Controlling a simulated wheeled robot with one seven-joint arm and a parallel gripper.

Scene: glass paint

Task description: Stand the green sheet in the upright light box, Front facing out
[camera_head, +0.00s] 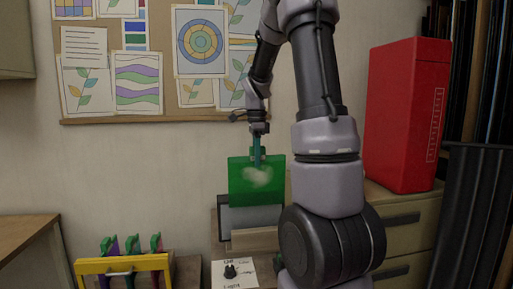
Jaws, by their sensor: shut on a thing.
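The green sheet (240,187) hangs upright below my gripper (258,160), which is shut on its top edge. The sheet is see-through green with a pale cloudy patch near its middle. The upright light box (250,217) has a dark frame and a pale grey panel. It stands just behind or below the sheet, and the sheet's lower part overlaps it in the picture. I cannot tell whether the sheet touches the box or sits in it. I cannot tell which face of the sheet is the Front.
A paper with a black knob and writing (233,273) lies before the box. A yellow rack (95,266) with several coloured tools stands at lower left. A red case (405,115) stands on drawers (405,235) at right. A pinboard (145,110) hangs behind.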

